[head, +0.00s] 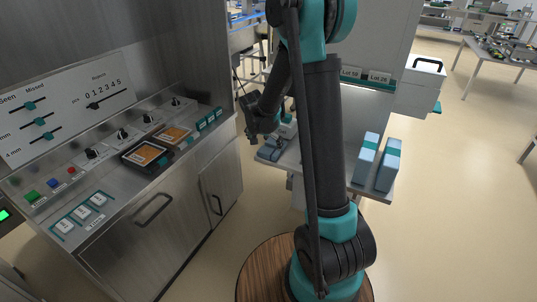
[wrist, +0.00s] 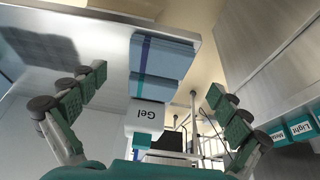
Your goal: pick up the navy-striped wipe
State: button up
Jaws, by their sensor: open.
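The navy-striped wipe (wrist: 172,54) is a folded blue cloth with a dark navy band, lying near the shelf edge in the wrist view. A similar blue wipe with a teal band (wrist: 158,90) lies next to it, nearer the camera. A white Gel bottle (wrist: 146,117) with a teal cap stands beyond that, close to my palm. My gripper (wrist: 157,85) is open and empty, its fingers spread to either side of this row. In the head view my gripper (head: 252,120) is above the shelf's left end, where the blue wipes (head: 269,152) are small and their stripes cannot be told.
The white shelf (wrist: 105,32) also bears two tall blue boxes with teal bands (head: 367,157) at its right end. The metal control console (head: 110,150) stands close on the left. Teal-labelled tiles (wrist: 300,127) show at the wrist view's right.

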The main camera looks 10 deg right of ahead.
aim_at(268, 151)
jog(key=shift+x, duration=2.55)
jog(key=c, duration=1.1)
